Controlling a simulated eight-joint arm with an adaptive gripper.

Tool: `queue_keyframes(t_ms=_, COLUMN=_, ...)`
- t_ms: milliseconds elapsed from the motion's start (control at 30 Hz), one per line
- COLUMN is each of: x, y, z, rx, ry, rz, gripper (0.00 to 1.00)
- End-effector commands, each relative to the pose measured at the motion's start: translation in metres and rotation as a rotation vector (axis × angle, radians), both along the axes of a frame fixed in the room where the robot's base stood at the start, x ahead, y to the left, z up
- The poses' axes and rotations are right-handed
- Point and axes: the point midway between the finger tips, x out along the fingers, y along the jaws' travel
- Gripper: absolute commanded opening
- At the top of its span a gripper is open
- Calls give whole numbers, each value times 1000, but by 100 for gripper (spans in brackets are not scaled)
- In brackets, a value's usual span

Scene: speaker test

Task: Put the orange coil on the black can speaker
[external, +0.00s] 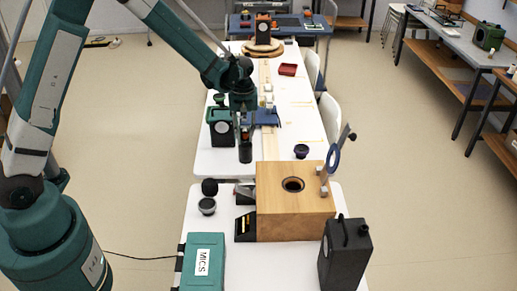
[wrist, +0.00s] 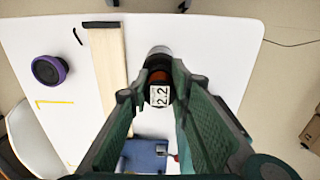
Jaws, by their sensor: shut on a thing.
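My gripper (external: 244,122) is above the white table's near part, pointing down. In the wrist view its two green fingers (wrist: 160,97) are closed around a small dark piece with a white "2.2" label and an orange-brown band, which looks like the orange coil (wrist: 159,76). The fingers hide most of its sides. A black upright cylinder (external: 245,153), which looks like the black can speaker, is directly below the fingers in the external view. Its greyish rounded end (wrist: 159,52) shows just beyond the coil in the wrist view. I cannot tell whether coil and can touch.
A purple-rimmed speaker (wrist: 48,70) lies beyond a wooden strip (wrist: 110,75). A wooden box with a round hole (external: 285,220) stands in front.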

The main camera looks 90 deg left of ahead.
Motion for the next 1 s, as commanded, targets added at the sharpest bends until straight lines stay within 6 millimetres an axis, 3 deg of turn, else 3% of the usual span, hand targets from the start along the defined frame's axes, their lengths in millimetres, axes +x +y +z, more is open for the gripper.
queue_keyframes(t_ms=433, x=0, y=0, z=-4, rx=0, ry=0, rz=0, gripper=8)
queue_keyframes(t_ms=467, x=0, y=0, z=-4, rx=0, ry=0, rz=0, gripper=21)
queue_keyframes(t_ms=567, x=0, y=0, z=-4, rx=0, ry=0, rz=0, gripper=34)
queue_keyframes(t_ms=1000, x=0, y=0, z=-2, rx=0, ry=0, rz=0, gripper=35)
